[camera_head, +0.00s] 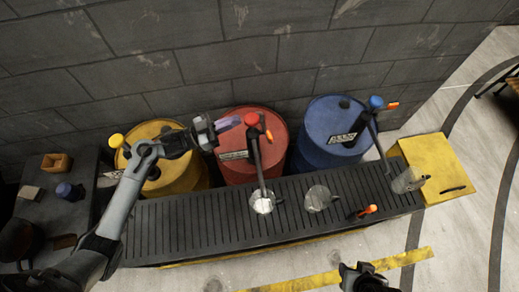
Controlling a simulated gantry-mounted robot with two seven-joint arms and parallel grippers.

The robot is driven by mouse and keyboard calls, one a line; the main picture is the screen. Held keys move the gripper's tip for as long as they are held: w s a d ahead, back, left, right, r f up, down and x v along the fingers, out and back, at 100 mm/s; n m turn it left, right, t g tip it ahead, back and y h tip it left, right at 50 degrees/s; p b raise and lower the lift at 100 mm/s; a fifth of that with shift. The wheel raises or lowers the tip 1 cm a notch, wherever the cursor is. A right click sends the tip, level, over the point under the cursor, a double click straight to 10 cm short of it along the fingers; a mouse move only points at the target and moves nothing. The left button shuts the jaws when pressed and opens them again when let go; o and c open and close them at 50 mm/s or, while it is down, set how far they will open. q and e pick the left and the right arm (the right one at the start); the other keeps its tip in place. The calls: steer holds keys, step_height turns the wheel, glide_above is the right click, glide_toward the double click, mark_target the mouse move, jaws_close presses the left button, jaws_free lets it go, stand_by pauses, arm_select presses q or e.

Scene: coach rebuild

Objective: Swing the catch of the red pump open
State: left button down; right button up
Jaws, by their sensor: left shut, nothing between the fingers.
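The red pump (252,119) stands on top of the red drum (276,120), its dark spout reaching down toward the front. Its orange catch (267,127) sits on the right side of the red head. My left gripper (236,122) is shut and empty, just left of the red head; I cannot tell whether its fingertips touch it. My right gripper (366,270) is at the bottom edge, partly cut off, away from the pumps; its fingers are not clear.
A yellow drum (178,177) is left and a blue drum (330,120) with a blue pump (376,103) is right. Glass jugs (319,198) stand on the slatted dark bench (170,228) in front. An orange-tipped handle (367,211) lies there. A yellow box (437,160) stands right.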

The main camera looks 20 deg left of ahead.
arm_select(q)
steer(key=s+a+f+g+y+b, duration=0.1)
steer(key=s+f, duration=0.2)
steer(key=f, duration=0.3)
steer(key=s+a+f+y+b, duration=0.1)
steer(key=s+a+f+b, duration=0.1)
steer(key=f, duration=0.4)
glide_toward(268, 136)
steer(key=shift+n, duration=0.4)
steer(key=x, duration=0.5)
steer(key=shift+w, duration=0.1)
steer(key=shift+x, duration=0.85)
arm_select(e)
step_height(268, 136, down, 4)
steer(key=shift+w, duration=0.1)
arm_select(q)
steer(key=shift+d, duration=0.15)
